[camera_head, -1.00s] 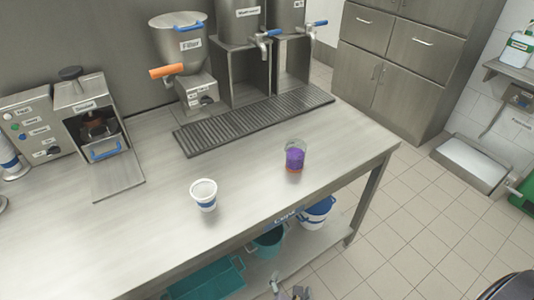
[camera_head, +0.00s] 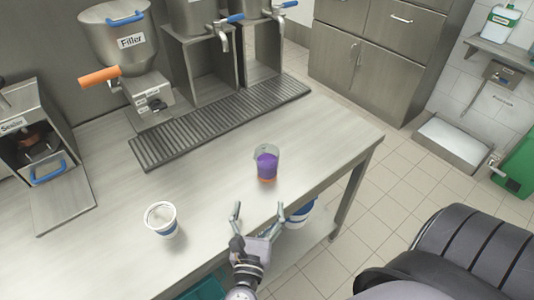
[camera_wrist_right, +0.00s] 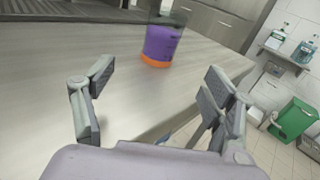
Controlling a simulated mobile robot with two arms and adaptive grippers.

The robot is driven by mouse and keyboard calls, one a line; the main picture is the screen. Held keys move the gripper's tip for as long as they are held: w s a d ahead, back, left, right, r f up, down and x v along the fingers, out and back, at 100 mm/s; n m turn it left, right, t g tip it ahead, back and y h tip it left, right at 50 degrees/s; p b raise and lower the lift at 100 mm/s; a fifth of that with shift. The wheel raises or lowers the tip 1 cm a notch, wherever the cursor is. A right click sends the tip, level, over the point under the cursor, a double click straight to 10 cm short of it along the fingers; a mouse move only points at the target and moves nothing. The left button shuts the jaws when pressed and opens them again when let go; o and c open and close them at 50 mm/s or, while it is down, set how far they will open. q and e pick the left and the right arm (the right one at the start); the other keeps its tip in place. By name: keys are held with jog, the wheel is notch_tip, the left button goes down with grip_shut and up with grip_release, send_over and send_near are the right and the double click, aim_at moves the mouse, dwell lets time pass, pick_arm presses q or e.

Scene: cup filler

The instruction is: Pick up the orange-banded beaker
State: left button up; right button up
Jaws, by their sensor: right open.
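The orange-banded beaker (camera_head: 266,164) stands upright on the steel table near its front edge. It is clear at the top, purple in the middle, with an orange band at the base. In the right wrist view the beaker (camera_wrist_right: 160,44) is ahead of the fingers, between them in the picture and apart from them. My right gripper (camera_head: 259,213) is open and empty, at the front edge of the table, just short of the beaker. Its two fingers (camera_wrist_right: 155,105) are spread wide in the wrist view. My left gripper is not in view.
A white cup with a blue band (camera_head: 161,219) stands on the table (camera_head: 215,190) to the left of my right gripper. A drip grate (camera_head: 215,124), the filler (camera_head: 130,45) and the sealer (camera_head: 35,140) are at the back. Buckets (camera_head: 300,212) sit below the table.

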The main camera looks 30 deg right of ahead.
aim_at(266, 172)
jog(key=w+d, duration=0.1)
jog(key=w+d+r+p, duration=0.1)
jog(key=w, duration=0.1)
jog(key=shift+w+d, duration=0.1)
jog(key=shift+d, duration=0.3)
jog(key=x, duration=0.2)
jog(key=p+x, duration=0.1)
jog(key=x, duration=0.3)
jog(key=shift+f, duration=0.3)
jog(key=shift+w+d+r+p, duration=0.1)
jog(key=shift+w+d+p, duration=0.15)
jog(key=shift+p, duration=0.2)
jog(key=p+x, duration=0.1)
jog(key=x, duration=0.2)
jog(key=shift+w+d, duration=0.2)
jog(key=shift+d, duration=0.2)
jog(key=shift+w+d, duration=0.3)
jog(key=shift+w, duration=0.05)
jog(key=shift+a, duration=0.1)
jog(key=shift+c, duration=0.5)
jog(key=c, duration=1.3)
